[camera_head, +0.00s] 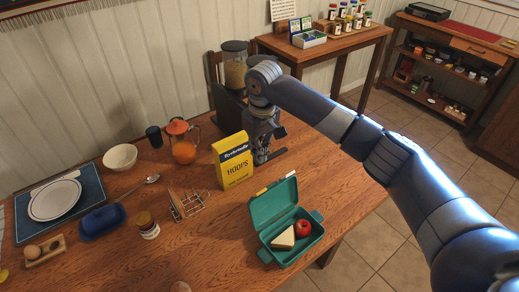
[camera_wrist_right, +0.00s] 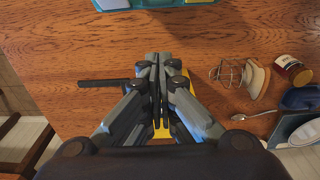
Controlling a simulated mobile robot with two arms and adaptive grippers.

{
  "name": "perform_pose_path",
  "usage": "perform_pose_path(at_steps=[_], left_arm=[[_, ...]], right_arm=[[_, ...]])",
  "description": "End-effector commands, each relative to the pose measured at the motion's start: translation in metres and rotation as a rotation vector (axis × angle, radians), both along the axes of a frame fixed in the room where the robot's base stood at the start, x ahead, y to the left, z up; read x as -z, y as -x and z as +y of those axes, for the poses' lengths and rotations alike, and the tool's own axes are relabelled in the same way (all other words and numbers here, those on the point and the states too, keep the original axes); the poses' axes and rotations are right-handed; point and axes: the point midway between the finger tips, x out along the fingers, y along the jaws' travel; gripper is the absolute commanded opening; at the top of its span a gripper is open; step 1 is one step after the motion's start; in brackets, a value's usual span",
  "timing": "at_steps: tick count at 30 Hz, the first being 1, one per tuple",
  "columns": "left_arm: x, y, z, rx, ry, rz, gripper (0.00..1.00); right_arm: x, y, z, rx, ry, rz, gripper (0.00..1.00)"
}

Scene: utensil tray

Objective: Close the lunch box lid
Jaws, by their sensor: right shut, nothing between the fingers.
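The teal lunch box (camera_head: 292,262) stands open near the table's front right edge. Its lid (camera_head: 272,201) is raised on the far side. A sandwich piece (camera_head: 284,239) and a red apple (camera_head: 302,228) lie inside. In the right wrist view only a part of the lunch box (camera_wrist_right: 150,3) shows at the top edge. My left gripper is not in view.
The yellow cereal box (camera_head: 233,162) stands between my right gripper and the table's middle. Bare wood lies left of the lunch box.

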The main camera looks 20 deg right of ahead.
Motion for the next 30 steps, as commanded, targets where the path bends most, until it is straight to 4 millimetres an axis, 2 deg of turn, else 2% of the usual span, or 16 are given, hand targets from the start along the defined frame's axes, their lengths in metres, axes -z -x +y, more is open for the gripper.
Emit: perform_pose_path(at_steps=[1, 3, 6, 10, 12, 19, 23, 30], left_arm=[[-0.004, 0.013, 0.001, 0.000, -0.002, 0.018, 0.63], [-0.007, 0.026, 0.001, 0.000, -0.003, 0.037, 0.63], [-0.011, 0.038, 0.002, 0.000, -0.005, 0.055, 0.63], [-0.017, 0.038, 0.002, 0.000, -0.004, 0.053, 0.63], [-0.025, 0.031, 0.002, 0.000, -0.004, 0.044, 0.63], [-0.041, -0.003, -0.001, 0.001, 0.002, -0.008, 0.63], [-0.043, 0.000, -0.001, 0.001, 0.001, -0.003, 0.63], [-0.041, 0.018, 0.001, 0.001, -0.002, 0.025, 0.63]], right_arm=[[0.009, 0.001, 0.000, 0.001, 0.002, 0.006, 0.00], [0.024, 0.000, 0.000, 0.001, 0.001, 0.005, 0.00], [0.046, -0.002, 0.001, 0.000, 0.001, 0.005, 0.00], [0.075, -0.004, 0.002, 0.000, 0.002, 0.006, 0.00], [0.068, 0.003, -0.003, -0.001, 0.001, -0.001, 0.00], [0.064, 0.024, -0.010, -0.001, 0.002, -0.001, 0.00], [0.064, 0.030, -0.012, -0.001, 0.001, 0.001, 0.00], [0.064, 0.031, -0.012, -0.001, 0.000, 0.000, 0.00]])
